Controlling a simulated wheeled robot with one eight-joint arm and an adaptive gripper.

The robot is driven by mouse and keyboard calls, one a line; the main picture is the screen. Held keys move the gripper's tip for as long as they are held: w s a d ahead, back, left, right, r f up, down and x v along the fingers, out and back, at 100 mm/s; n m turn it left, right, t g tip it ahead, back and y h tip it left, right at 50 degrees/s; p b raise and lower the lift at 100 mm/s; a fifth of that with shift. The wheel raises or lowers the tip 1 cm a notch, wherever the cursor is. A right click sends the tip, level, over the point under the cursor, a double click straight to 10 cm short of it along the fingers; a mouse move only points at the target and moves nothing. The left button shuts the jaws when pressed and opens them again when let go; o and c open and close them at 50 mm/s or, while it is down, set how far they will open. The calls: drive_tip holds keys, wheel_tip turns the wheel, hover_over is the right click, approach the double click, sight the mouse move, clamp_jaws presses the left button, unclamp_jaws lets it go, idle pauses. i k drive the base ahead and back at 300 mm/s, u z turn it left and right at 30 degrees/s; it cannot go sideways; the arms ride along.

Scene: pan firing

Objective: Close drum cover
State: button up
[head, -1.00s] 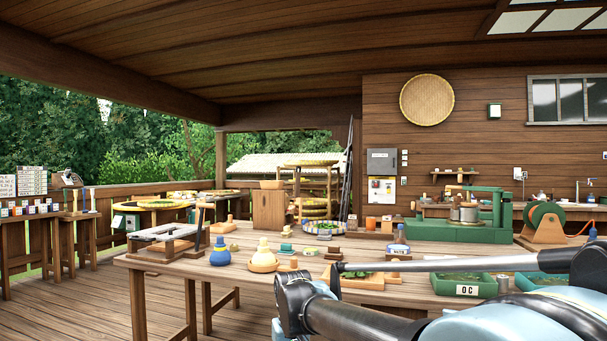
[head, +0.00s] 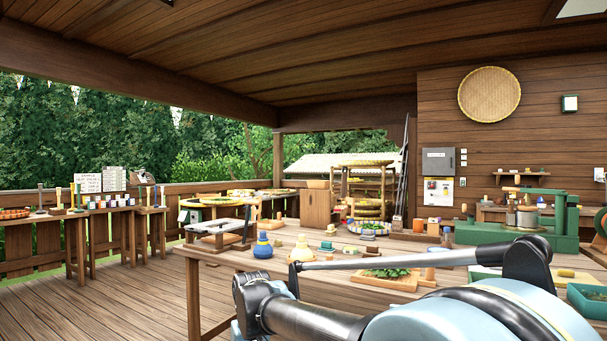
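No drum cover can be made out for certain. A green machine (head: 568,225) with a metal cylinder (head: 522,217) stands at the right, beyond the long wooden table; whether the cylinder is the drum, and whether it has a cover, I cannot tell. A round green and orange part is cut off at the right edge. My arm crosses the lower right foreground in front of the table. The end of my arm with its gripper cannot be made out in this view.
The wooden table (head: 215,262) holds blue and tan bottles, a tray of leaves (head: 387,275) and small blocks. Side tables (head: 72,220) with jars stand along the left railing. The plank floor (head: 110,300) at the left is clear.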

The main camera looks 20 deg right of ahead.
sight(344, 175)
drive_tip(key=u, duration=0.5)
drive_tip(key=i, duration=7.65)
